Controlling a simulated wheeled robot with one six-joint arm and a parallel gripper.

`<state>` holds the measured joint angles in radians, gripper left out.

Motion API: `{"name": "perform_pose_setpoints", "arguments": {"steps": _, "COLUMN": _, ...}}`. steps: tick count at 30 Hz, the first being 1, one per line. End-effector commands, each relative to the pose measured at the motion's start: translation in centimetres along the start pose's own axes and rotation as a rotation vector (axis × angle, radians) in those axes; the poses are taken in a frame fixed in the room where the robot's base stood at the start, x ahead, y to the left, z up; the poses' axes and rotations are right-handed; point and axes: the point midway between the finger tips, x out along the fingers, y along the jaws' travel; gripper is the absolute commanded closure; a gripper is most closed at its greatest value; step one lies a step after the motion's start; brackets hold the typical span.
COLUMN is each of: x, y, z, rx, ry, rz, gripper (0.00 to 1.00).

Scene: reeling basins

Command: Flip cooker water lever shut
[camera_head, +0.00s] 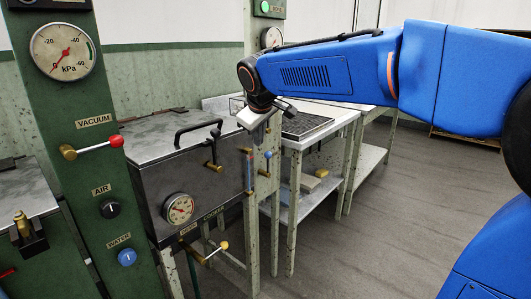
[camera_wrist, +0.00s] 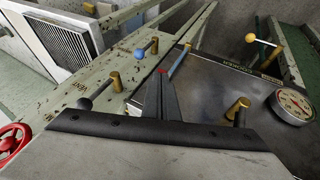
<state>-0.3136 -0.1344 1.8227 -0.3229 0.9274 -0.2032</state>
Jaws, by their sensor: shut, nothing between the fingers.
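The cooker (camera_head: 165,165) is a dark metal box with a lid, a round gauge and a "COOKER" label. A blue-knobbed lever (camera_head: 268,155) is on the pale post at the cooker's right side. The wrist view also shows the blue knob (camera_wrist: 139,53) beside a brass pivot. No readable label marks it as the water lever. A second lever with a brass pivot (camera_wrist: 116,82) stands nearer my gripper. My gripper (camera_head: 256,137) is shut and empty above the cooker's right edge. Its closed fingers also show in the wrist view (camera_wrist: 161,92), apart from the blue knob.
A sight tube (camera_head: 249,170) and a pale-knobbed lever (camera_head: 222,246) are on the cooker's front. A green panel (camera_head: 60,110) with a vacuum gauge, red-knobbed lever and AIR and WATER knobs stands left. A pale table (camera_head: 325,125) stands behind. The floor at right is open.

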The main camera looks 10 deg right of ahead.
Motion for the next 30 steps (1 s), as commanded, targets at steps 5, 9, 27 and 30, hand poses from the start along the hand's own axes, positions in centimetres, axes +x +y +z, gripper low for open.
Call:
{"name": "perform_pose_setpoints", "arguments": {"steps": 5, "x": 0.0, "y": 0.0, "z": 0.0, "rx": 0.001, "ry": 0.000, "rz": 0.000, "gripper": 1.00}}
{"name": "perform_pose_setpoints", "arguments": {"steps": 9, "x": 0.6, "y": 0.0, "z": 0.1, "rx": 0.001, "ry": -0.002, "rz": -0.001, "gripper": 1.00}}
{"name": "perform_pose_setpoints", "arguments": {"steps": 27, "x": 10.3, "y": 0.0, "z": 0.1, "rx": 0.001, "ry": -0.003, "rz": -0.001, "gripper": 1.00}}
{"name": "perform_pose_setpoints", "arguments": {"steps": 30, "x": 11.0, "y": 1.4, "z": 0.2, "rx": 0.005, "ry": -0.002, "rz": 0.001, "gripper": 1.00}}
